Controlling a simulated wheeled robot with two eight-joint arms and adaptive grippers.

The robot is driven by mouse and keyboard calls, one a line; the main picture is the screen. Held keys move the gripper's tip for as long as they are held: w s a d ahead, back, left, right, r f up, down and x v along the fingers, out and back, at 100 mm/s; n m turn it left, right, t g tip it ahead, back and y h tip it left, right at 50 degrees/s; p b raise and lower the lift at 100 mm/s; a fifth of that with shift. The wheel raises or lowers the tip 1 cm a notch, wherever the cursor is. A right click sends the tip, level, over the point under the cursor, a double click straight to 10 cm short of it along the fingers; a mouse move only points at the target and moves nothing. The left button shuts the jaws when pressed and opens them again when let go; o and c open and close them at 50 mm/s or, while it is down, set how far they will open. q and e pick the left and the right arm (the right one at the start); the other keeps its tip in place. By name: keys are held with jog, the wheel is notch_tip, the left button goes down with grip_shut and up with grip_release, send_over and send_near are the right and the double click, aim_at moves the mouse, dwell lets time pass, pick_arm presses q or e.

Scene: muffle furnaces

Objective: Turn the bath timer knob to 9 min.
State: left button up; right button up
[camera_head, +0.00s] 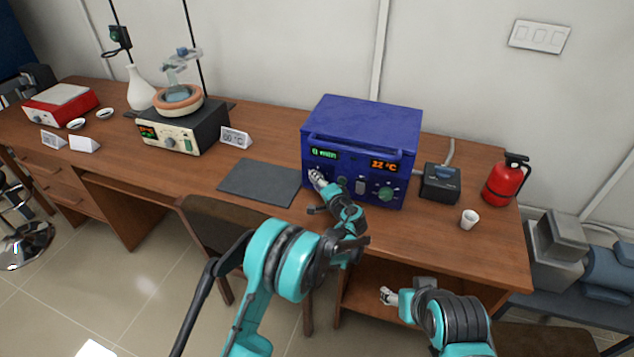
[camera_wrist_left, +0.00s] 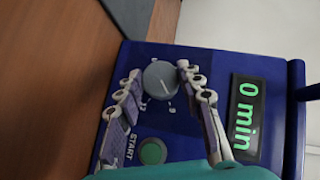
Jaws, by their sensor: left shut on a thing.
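The blue water bath (camera_head: 362,125) stands on the wooden bench. Its timer knob (camera_wrist_left: 160,80) is a round grey dial with a white pointer line, at the left of the front panel. My left gripper (camera_head: 316,178) reaches the lower left of that panel and hides the knob in the head view. In the left wrist view my left gripper (camera_wrist_left: 157,84) has its fingers on both sides of the knob, shut on it. The green timer display (camera_wrist_left: 245,115) reads 0 min. A green START button (camera_wrist_left: 152,151) sits beside the knob. My right gripper (camera_head: 388,296) hangs below the bench front, apart from the bath; its opening is unclear.
The orange display (camera_head: 384,165) reads 22 °C. A dark mat (camera_head: 260,182) lies left of the bath. A black box (camera_head: 440,184), a white cup (camera_head: 469,219) and a red extinguisher (camera_head: 505,182) stand to the right. A chair (camera_head: 225,222) is in front.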

pick_arm(q)
jog(key=shift+f+m+t+y, duration=0.15)
jog(key=shift+m+t+y, duration=0.15)
jog(key=shift+m, duration=0.1)
dwell(0.4)
jog(key=o, duration=1.2)
jog(key=shift+c, duration=0.2)
jog(key=v, duration=1.2)
jog(key=shift+f, duration=0.2)
